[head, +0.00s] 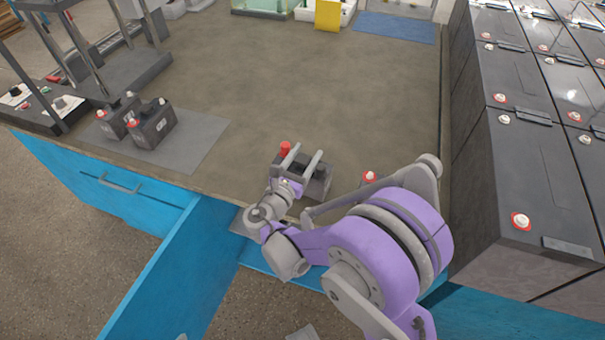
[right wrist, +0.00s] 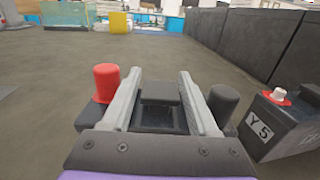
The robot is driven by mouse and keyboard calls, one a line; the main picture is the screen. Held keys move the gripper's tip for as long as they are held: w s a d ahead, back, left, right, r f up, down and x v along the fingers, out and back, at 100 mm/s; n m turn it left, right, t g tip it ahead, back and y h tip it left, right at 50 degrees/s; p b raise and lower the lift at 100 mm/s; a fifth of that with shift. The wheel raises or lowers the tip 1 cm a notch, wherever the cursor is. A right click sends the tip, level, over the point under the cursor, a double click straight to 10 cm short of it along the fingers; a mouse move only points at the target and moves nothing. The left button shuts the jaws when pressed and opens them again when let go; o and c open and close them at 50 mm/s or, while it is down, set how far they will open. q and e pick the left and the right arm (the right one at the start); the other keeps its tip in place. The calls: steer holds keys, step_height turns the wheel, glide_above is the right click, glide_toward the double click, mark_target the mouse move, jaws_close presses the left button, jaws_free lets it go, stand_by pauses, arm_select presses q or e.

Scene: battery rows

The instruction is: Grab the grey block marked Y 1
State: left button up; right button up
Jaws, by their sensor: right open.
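A dark grey block (head: 317,184) with a red terminal cap stands on the bench top near its front edge, partly hidden by my right gripper (head: 303,158). In the right wrist view, the block's red cap (right wrist: 106,83) is left of the fingers and its dark cap (right wrist: 223,101) is right of them. The open fingers of my right gripper (right wrist: 157,78) are on either side of the block's raised middle part (right wrist: 159,92). I cannot tell whether they touch it. No marking shows on this block. My left gripper is not in view.
A block marked Y 5 (right wrist: 282,122) stands close on the right; in the head view my arm mostly hides it. Large batteries (head: 520,170) line the right side. The bench's middle is clear.

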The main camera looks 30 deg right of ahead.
steer(key=shift+w+d, duration=0.35)
steer(key=shift+d, duration=0.25)
jaws_close()
stand_by(1.0)
